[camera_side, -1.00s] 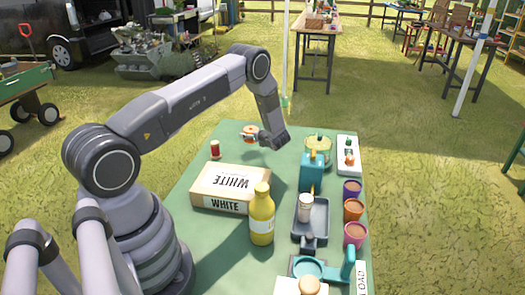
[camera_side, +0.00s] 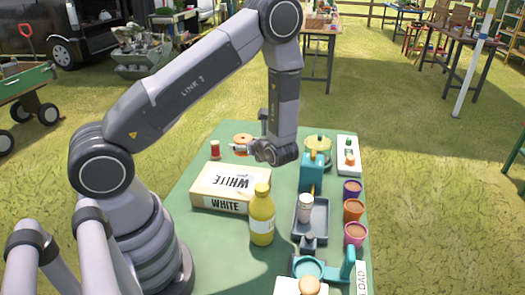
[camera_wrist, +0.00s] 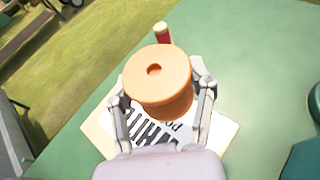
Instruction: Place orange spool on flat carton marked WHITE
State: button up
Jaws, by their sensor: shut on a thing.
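The orange spool (camera_side: 243,138) is held in my gripper (camera_side: 240,149). In the wrist view the spool (camera_wrist: 160,80) sits upright between the two fingers (camera_wrist: 162,95), which are shut on its sides. The flat cream carton marked WHITE (camera_side: 205,197) lies on the green table, its lettering on the top and front. In the wrist view the carton (camera_wrist: 222,133) shows below and behind the spool, partly hidden by spool and gripper. In the side view the spool appears just beyond the carton's far edge; its exact height is hard to tell.
A small red-and-white can (camera_side: 215,150) stands behind the carton. A yellow bottle (camera_side: 262,217) stands at its front right corner. A teal container (camera_side: 312,173), a grey tray (camera_side: 322,232) and several cups (camera_side: 354,210) fill the right side.

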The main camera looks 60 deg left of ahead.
aim_at(244, 175)
jog(key=f, duration=0.7)
jog(key=shift+s+d+f, duration=0.1)
jog(key=shift+d+f, duration=0.2)
jog(key=shift+f, duration=0.05)
jog(key=shift+f, duration=0.1)
jog(key=o, duration=1.1)
jog(key=shift+c, duration=0.2)
